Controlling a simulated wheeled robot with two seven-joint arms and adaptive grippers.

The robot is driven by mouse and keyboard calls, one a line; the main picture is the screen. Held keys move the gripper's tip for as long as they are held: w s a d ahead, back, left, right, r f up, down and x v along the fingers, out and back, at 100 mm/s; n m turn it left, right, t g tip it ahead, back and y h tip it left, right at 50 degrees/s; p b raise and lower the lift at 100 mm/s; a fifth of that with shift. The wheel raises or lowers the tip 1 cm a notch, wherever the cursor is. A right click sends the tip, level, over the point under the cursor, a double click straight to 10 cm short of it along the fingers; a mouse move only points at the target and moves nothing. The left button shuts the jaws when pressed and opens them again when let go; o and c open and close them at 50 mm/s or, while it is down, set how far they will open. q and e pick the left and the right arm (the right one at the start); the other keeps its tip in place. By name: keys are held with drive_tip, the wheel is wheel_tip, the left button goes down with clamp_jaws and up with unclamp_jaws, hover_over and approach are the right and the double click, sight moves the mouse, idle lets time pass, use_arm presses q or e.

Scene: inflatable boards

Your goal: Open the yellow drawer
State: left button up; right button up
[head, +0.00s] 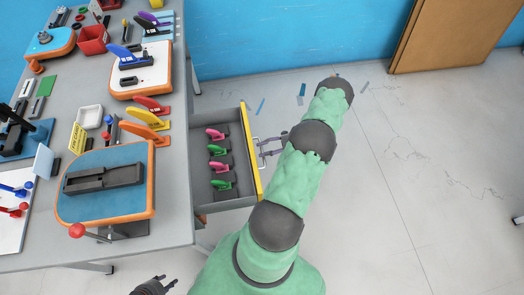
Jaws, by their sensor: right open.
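The yellow drawer (252,151) is pulled out from the right side of the grey workbench, with its yellow front facing right. Inside its grey tray lie several pink and green clamp-like pieces in a column. My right gripper (266,147) is open at the outer side of the yellow front, by the handle. My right forearm partly hides it, so I cannot tell whether its fingers touch the handle. My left gripper (169,281) is low in the view, in front of the bench, with its fingertips apart and empty.
The workbench (178,165) carries orange-edged boards, a blue-topped fixture board (107,186), red and yellow clamps and a red bin (93,39). A brown panel (448,32) stands against the blue wall. The floor right of the drawer is mostly clear.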

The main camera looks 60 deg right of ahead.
drive_tip(key=v, duration=1)
drive_tip(key=shift+s+d, duration=0.2)
drive_tip(key=shift+s, duration=0.15)
